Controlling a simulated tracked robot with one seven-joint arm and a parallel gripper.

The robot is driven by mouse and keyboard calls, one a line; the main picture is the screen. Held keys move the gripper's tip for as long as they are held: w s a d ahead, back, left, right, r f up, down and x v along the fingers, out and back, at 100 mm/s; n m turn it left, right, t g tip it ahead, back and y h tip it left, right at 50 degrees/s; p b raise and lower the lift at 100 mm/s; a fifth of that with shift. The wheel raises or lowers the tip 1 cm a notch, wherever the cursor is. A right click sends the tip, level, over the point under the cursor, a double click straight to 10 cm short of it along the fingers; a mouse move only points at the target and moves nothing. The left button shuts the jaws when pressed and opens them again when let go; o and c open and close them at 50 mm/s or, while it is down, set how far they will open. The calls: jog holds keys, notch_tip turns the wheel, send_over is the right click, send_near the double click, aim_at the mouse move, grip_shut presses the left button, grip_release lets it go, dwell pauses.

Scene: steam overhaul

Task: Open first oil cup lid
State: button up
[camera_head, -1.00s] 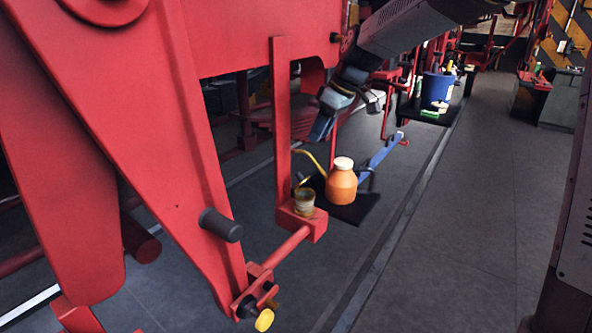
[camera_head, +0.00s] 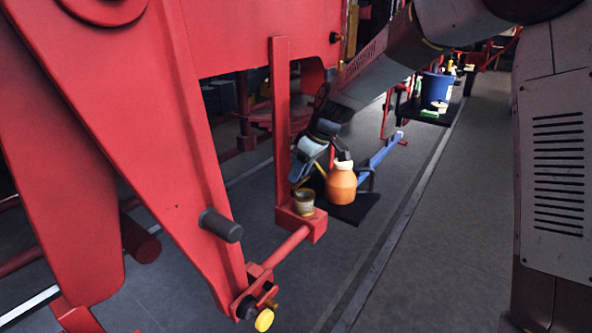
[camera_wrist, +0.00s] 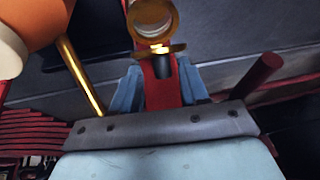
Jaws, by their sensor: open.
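The oil cup (camera_head: 304,203), a small brass-coloured cup, sits on a red bracket block beside the red upright. In the wrist view the round brass cup (camera_wrist: 153,18) is at the top centre, beyond the fingertips. Its lid cannot be made out clearly. My gripper (camera_head: 303,172) is open and low, just above and behind the cup, close to the upright. In the wrist view its light-blue fingers (camera_wrist: 158,88) stand apart, with a red part of the bracket seen between them. Whether they touch anything cannot be told.
An orange oil can (camera_head: 341,185) with a pale cap stands right beside the cup on a dark mat; its thin brass spout (camera_wrist: 82,75) passes close to my gripper. A blue lever (camera_head: 380,152) lies behind. The floor to the right is clear.

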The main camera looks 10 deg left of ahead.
jog(key=shift+c, duration=0.4)
grip_shut()
jog(key=shift+a, duration=0.1)
jog(key=shift+w+a+r+h, duration=0.15)
jog(key=shift+a+h, duration=0.1)
jog(key=shift+h, duration=0.15)
jog(key=shift+w+h, duration=0.15)
jog(key=shift+h, duration=0.15)
